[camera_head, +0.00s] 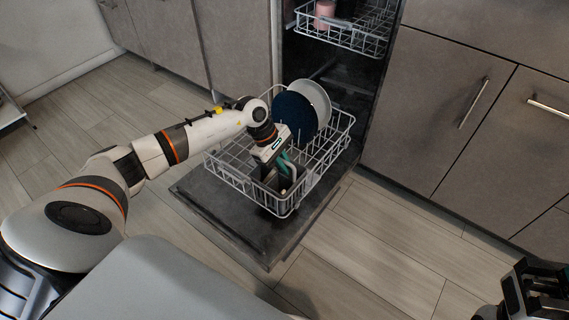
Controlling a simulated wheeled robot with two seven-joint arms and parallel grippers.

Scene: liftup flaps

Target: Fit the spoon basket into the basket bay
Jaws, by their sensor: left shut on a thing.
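The spoon basket (288,184) is a small grey container at the front corner of the lower rack (239,184). Teal parts (286,163) show at its top; I cannot tell if they are a handle or spoons. My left gripper (278,164) comes down over it from above and is shut on it. The gripper hides part of the basket. The basket bay is not clearly visible, and I cannot tell whether the basket is seated or slightly raised. My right gripper (532,290) is at the bottom right corner, far from the rack, with its jaw state unclear.
A dark blue plate (294,113) and a white plate (318,98) stand in the rack behind my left gripper. The rack rests over the lowered dishwasher door (240,237). An upper rack (350,36) holds a pink cup (324,14). Floor on the right is clear.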

